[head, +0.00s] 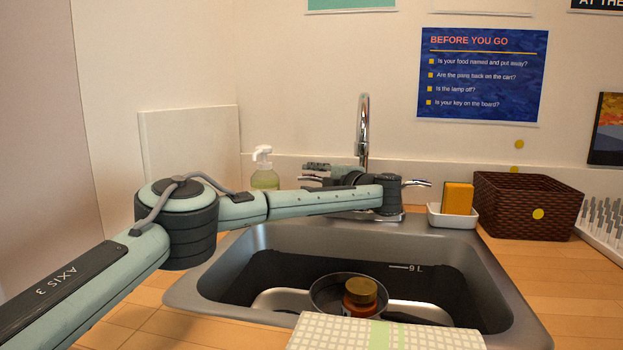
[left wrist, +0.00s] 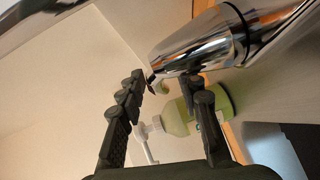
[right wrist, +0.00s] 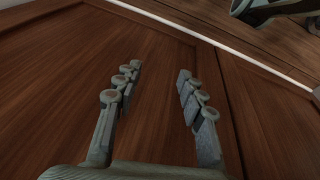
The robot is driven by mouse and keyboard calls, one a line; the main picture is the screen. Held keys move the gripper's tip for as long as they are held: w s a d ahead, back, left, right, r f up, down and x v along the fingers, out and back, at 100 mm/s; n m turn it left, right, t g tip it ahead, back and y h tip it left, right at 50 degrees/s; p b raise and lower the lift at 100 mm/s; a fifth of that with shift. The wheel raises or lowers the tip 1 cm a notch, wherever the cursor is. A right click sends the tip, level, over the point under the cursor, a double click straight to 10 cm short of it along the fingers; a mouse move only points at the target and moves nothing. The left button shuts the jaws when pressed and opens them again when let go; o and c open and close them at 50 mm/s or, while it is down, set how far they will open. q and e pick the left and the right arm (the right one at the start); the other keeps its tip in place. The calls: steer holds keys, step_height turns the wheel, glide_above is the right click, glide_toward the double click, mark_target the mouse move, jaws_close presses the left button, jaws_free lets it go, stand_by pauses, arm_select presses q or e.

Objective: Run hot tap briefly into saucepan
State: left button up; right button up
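A dark saucepan (head: 320,294) sits in the sink basin, its near side hidden by a cloth. A jar with a gold lid (head: 361,291) appears to stand inside it. The chrome tap spout (head: 363,130) rises behind the sink, with a right lever (head: 416,183) and a left lever (head: 309,179). My left gripper (head: 318,168) is at the left lever. In the left wrist view its fingers (left wrist: 168,86) are apart, with chrome tap metal (left wrist: 195,50) close to their tips; contact is unclear. My right gripper (right wrist: 160,82) is open and empty before brown wooden panels.
The steel sink (head: 205,280) has a checked cloth (head: 385,335) over its front edge. A soap bottle (head: 265,176) stands left of the tap; it also shows beyond my left fingers (left wrist: 178,118). A sponge (head: 458,198) in a white dish and a wicker basket (head: 525,208) are right.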

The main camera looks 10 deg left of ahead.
arm_select(q)
jaws_close()
arm_select(e)
steer(key=shift+w, duration=0.1)
steer(key=shift+f, duration=0.1)
stand_by(0.3)
arm_select(q)
steer(key=shift+s+n+g+y+b, duration=0.25)
steer(key=shift+n+g+y+b, duration=0.5)
steer(key=shift+b, duration=0.45)
arm_select(e)
steer(key=r, duration=0.5)
steer(key=shift+d+r, duration=0.2)
steer(key=shift+r, duration=0.1)
arm_select(q)
jaws_free()
